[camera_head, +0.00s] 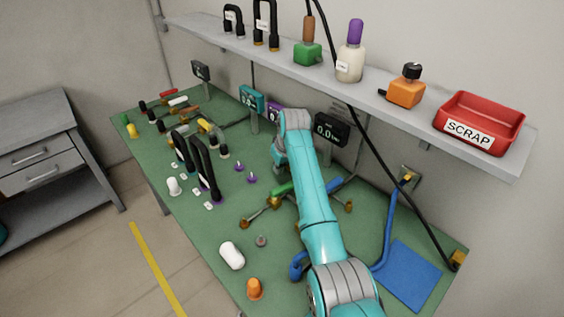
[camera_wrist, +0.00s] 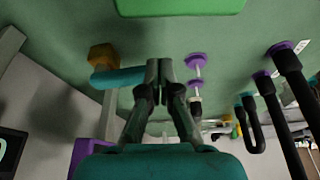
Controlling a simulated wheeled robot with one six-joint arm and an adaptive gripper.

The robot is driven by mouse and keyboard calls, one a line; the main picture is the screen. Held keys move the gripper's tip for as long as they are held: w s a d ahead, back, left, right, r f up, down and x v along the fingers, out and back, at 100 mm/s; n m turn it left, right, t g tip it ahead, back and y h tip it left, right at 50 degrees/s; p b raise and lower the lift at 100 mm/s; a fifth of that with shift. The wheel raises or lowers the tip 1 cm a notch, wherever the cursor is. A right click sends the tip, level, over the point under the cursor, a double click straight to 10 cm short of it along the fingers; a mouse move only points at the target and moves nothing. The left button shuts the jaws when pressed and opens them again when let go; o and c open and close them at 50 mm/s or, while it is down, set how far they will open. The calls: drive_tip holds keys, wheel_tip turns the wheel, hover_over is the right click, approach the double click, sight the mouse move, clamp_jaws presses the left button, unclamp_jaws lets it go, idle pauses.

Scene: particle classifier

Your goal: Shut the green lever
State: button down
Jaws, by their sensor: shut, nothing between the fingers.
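A green lever (camera_head: 281,189) lies low over the bench, partly covered by my arm in the head view. A green block (camera_wrist: 180,7), likely the same lever, is cut by the top edge of the wrist view. My gripper (camera_wrist: 159,68) is shut and empty, its fingertips together below that green part in the picture, apart from it.
A blue lever (camera_head: 336,184) and brass fittings (camera_head: 247,224) sit near the green lever. Black handles (camera_head: 204,170) stand to the left. A digital display (camera_head: 331,130) is behind my arm. In the wrist view, a teal bar (camera_wrist: 121,77) lies left of the fingers.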

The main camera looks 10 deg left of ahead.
sight(284, 190)
drive_tip(key=shift+a+f, duration=0.1)
drive_tip(key=shift+f, duration=0.6)
drive_tip(key=shift+s+d+r, duration=0.1)
drive_tip(key=shift+s+d, duration=1.2)
drive_tip(key=shift+s, duration=0.1)
